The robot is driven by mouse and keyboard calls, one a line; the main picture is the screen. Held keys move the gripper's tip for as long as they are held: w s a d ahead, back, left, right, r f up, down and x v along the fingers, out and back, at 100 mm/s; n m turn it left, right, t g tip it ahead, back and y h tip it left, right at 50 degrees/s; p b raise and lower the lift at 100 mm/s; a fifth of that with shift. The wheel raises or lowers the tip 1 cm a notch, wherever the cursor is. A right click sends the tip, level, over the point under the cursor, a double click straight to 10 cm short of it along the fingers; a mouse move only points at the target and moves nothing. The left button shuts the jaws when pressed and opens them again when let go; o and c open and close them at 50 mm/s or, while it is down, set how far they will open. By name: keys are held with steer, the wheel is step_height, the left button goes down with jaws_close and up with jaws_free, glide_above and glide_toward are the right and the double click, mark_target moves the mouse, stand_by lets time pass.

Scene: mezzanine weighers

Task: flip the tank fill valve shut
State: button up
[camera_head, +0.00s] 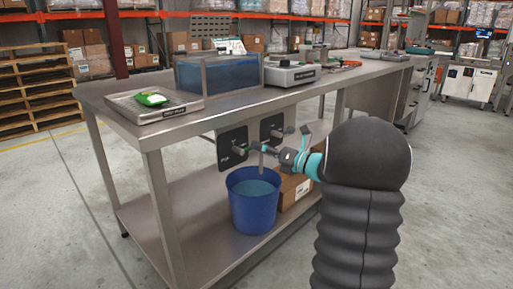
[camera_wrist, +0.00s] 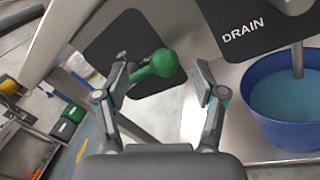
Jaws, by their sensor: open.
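The round green knob (camera_wrist: 163,62) of a valve shows in the wrist view, its green lever running down left toward a dark plate (camera_wrist: 120,45). No label is readable on that plate. My gripper (camera_wrist: 158,90) is open, with one finger on either side of the knob and lever; I see no clear contact. In the head view my gripper (camera_head: 284,156) is at the bench front, beside the black valve plates (camera_head: 232,140). The second plate, marked DRAIN (camera_wrist: 245,35), is to the right in the wrist view. The clear tank (camera_head: 218,76) holds blue liquid on the bench.
A blue bucket (camera_head: 252,215) of blue liquid stands on the lower shelf, below a metal spout (camera_wrist: 297,62). A cardboard box (camera_head: 296,192) is beside it. The steel bench (camera_head: 215,105) carries scales (camera_head: 290,76) and a green packet (camera_head: 150,99).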

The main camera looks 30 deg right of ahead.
steer(key=v, duration=0.9)
steer(key=shift+s, duration=0.1)
steer(key=s+a+f+n+g+h, duration=0.3)
steer(key=s+a+f+n+g, duration=0.85)
steer(key=n, duration=0.55)
steer(key=s+a+r+n+h, duration=0.3)
steer(key=s+a+n, duration=0.3)
steer(key=s+n, duration=0.2)
steer(key=s+a+r+n+t+h+p, duration=0.1)
steer(key=s+a+r+n+h, duration=0.2)
steer(key=s+a+n, duration=0.4)
steer(key=s+n, duration=0.1)
steer(key=n, duration=0.3)
steer(key=shift+a+r+n+h, duration=0.25)
steer(key=shift+r+n+h, duration=0.05)
